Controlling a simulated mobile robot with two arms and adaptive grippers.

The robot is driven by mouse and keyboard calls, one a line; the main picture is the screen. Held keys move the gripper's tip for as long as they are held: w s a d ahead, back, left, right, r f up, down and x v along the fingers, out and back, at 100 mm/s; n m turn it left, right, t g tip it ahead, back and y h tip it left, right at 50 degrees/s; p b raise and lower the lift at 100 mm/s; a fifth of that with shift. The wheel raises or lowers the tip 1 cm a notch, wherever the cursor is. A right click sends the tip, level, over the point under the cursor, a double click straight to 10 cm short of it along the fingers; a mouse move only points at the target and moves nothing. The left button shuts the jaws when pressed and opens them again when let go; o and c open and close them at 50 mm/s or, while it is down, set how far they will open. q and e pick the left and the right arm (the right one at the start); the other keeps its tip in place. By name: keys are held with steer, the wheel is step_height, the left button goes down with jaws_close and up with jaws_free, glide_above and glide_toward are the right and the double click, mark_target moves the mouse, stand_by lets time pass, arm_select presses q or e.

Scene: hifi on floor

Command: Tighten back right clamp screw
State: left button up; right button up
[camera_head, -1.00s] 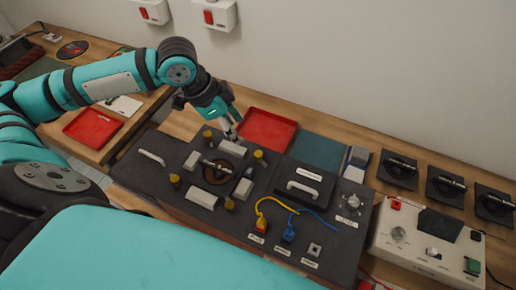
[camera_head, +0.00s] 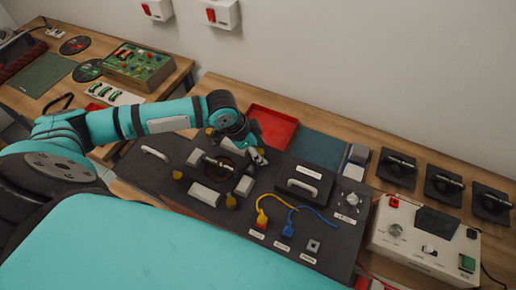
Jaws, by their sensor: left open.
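The dark fixture board (camera_head: 145,172) carries a round recess with a metal part (camera_head: 217,163) lying in it, ringed by grey blocks and yellow-topped clamp screws. The front left screw (camera_head: 178,175) and front right screw (camera_head: 231,201) show clearly. My left gripper (camera_head: 259,157) is open and points down at the back right corner of the ring, where the back right clamp screw stands. The gripper covers that screw, and I cannot tell whether the fingers touch it. My right gripper is out of view.
A red tray (camera_head: 273,127) lies just behind my left gripper. A black lid with a grey handle (camera_head: 302,188) and yellow and blue cables (camera_head: 318,216) are to the right. A white control box (camera_head: 425,240) stands farther right.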

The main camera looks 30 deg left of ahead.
arm_select(q)
steer(key=c, duration=0.6)
jaws_close()
